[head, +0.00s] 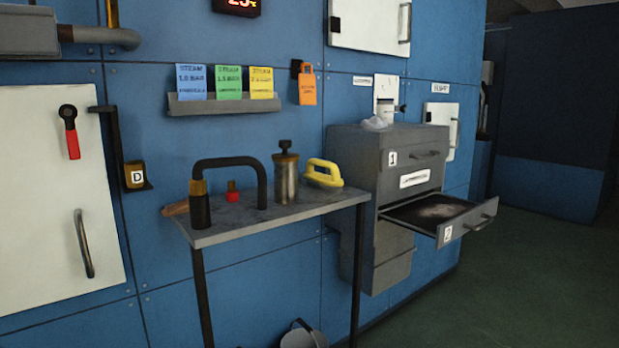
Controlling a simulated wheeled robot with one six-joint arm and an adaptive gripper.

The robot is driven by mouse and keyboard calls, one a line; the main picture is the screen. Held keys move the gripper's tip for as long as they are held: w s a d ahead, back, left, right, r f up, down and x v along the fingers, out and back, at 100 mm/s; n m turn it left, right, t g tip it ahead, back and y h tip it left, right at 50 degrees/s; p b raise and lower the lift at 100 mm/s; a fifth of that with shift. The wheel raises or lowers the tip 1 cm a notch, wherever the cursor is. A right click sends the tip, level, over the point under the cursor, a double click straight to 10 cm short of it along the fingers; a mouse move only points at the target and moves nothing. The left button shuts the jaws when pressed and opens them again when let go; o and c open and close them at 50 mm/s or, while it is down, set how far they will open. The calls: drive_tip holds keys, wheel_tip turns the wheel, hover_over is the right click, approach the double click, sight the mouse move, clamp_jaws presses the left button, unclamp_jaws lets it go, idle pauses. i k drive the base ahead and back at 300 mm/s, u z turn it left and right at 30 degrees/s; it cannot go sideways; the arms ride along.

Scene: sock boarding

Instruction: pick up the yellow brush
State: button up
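The yellow brush (324,174) sits on the right end of a narrow grey table (290,207). Its looped yellow handle is on top, and a paler part shows beneath it. It stands just right of a metal canister (286,180) with a dark knob, with a small gap between them in the picture. No gripper shows in the head view, so I cannot see its place or state.
A black bent pipe (232,163) and a small red-based item (232,192) share the table. Right of it, a grey cabinet (360,190) has drawer 2 (467,225) pulled out. A bucket (302,336) is below. Green floor (520,270) is clear at right.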

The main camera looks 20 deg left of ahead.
sight(331, 182)
drive_tip(key=u, duration=0.75)
drive_tip(key=i, duration=0.75)
drive_tip(key=u, duration=0.85)
